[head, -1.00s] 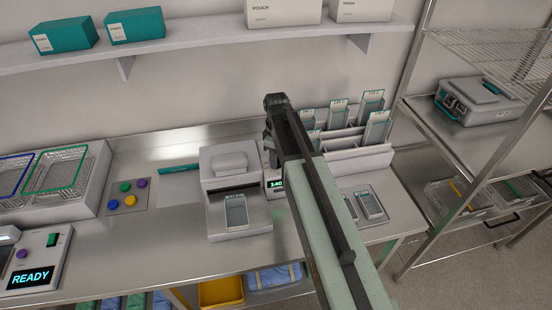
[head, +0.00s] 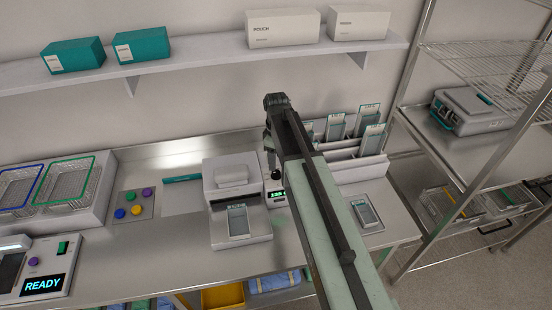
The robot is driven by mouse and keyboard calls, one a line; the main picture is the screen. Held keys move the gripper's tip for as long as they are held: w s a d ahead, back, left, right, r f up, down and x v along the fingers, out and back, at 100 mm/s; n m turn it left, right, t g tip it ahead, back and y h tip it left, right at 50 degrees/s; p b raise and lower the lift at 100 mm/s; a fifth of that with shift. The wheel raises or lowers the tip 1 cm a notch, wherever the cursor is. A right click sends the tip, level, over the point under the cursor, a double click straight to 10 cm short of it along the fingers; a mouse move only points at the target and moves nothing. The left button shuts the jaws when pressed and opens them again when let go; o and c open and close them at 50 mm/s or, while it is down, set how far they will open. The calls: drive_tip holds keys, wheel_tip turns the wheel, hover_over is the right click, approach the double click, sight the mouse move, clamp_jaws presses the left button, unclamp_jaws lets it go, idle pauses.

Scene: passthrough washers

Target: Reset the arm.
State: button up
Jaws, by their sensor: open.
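My arm reaches up from the lower right over the steel counter (head: 165,247). My gripper (head: 268,160) hangs at its far end, beside a white sealing machine (head: 229,172). Its dark jaw is seen small and partly behind the arm, and I see nothing held in it. A pouch (head: 238,221) lies on the front of the machine, left of my arm. A small green-lit display (head: 277,194) stands right by the machine, partly hidden by my arm.
A rack of pouches (head: 368,138) and a flat pouch (head: 366,213) are right of my arm. A wire shelf unit (head: 410,160) stands further right. A wall shelf (head: 200,63) with boxes runs behind. Wire baskets (head: 62,182) and a READY device (head: 62,265) are at left.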

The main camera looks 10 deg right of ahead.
drive_tip(key=shift+r, duration=0.7)
drive_tip(key=shift+f, duration=0.15)
drive_tip(key=s+f+m+b, duration=0.1)
drive_tip(key=s+m, duration=1)
drive_tip(key=s, duration=0.2)
drive_tip(key=f+b, duration=0.4)
drive_tip(key=s+f+b, duration=0.1)
drive_tip(key=f+b, duration=0.9)
drive_tip(key=shift+s+a+f, duration=0.1)
drive_tip(key=shift+s+f, duration=0.15)
drive_tip(key=shift+s, duration=0.05)
drive_tip(key=shift+r, duration=0.2)
drive_tip(key=shift+c, duration=0.3)
